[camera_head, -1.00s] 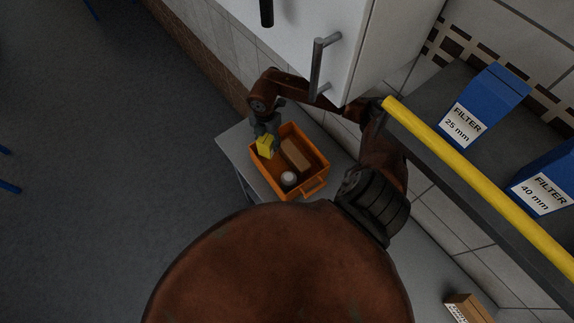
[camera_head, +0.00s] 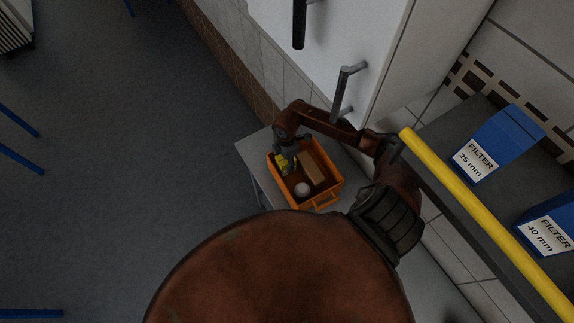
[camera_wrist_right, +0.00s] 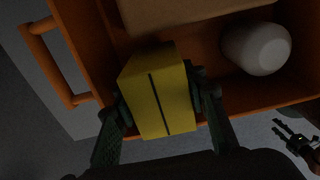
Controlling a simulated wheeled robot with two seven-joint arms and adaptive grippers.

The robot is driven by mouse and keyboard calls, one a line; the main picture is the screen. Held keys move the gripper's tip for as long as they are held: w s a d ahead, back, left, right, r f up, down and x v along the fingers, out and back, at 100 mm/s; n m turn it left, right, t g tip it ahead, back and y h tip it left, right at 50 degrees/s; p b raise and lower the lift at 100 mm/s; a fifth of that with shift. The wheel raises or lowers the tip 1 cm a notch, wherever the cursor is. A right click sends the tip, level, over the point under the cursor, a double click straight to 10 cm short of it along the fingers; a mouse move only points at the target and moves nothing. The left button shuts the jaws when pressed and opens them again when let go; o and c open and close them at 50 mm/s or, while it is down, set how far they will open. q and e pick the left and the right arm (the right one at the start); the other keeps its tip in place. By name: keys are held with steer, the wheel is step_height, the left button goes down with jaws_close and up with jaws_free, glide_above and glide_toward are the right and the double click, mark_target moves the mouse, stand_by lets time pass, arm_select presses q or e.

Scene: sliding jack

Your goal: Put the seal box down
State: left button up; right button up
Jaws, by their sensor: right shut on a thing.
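The seal box, taken to be the yellow box with a dark line down it (camera_wrist_right: 158,92), is between the fingers of my right gripper (camera_wrist_right: 160,98). In the head view the yellow box (camera_head: 283,164) is at the left end of an orange crate (camera_head: 329,203), with my right gripper (camera_head: 290,152) above it. In the wrist view it overlaps the crate wall and part of the inside. I cannot tell whether it touches the crate floor. My left gripper (camera_wrist_right: 287,133) shows small at the right of the wrist view, fingers apart and empty.
The crate also holds a brown box (camera_head: 313,169) and a white round item (camera_head: 302,189). It stands on a grey table (camera_head: 252,150). A white cabinet with a handle (camera_head: 343,92) and a shelf with a yellow edge (camera_head: 480,215) and blue filter boxes (camera_head: 498,143) are close by.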

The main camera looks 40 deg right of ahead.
step_height(320, 180, down, 2)
steer(key=shift+f, duration=0.4)
steer(key=o, duration=1.3)
steer(key=shift+f, duration=0.15)
steer(key=shift+r, duration=0.6)
step_height(320, 180, up, 11)
steer(key=shift+r+b, duration=0.1)
steer(key=shift+b, duration=1.15)
